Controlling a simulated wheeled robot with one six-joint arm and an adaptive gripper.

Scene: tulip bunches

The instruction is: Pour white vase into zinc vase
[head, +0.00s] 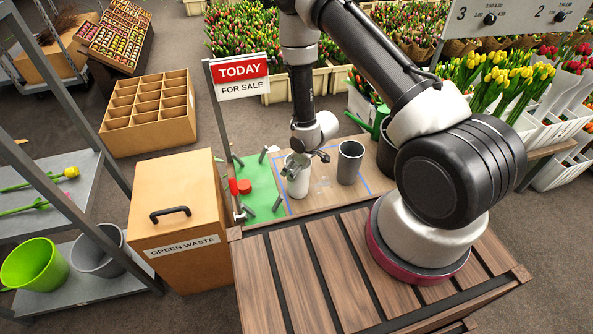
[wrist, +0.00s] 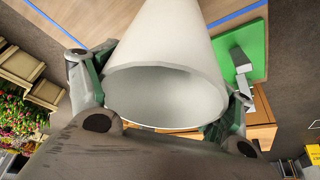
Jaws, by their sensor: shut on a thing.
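The white vase (head: 298,182) stands roughly upright left of the zinc vase in the head view. I cannot tell whether its base touches the table. My gripper (head: 299,163) is shut on it near the rim. In the wrist view the white vase (wrist: 170,50) lies between the two fingers of my gripper (wrist: 162,100), its mouth facing the camera. Its inside looks pale, and no contents show. The grey zinc vase (head: 350,163) stands upright a short way to the right, apart from the white vase and my gripper. It is not seen in the wrist view.
A green mat (head: 262,180) with red pieces and grey blocks lies left of the white vase. A green watering can (head: 376,124) is behind the zinc vase. A sale sign (head: 240,78) rises at the left.

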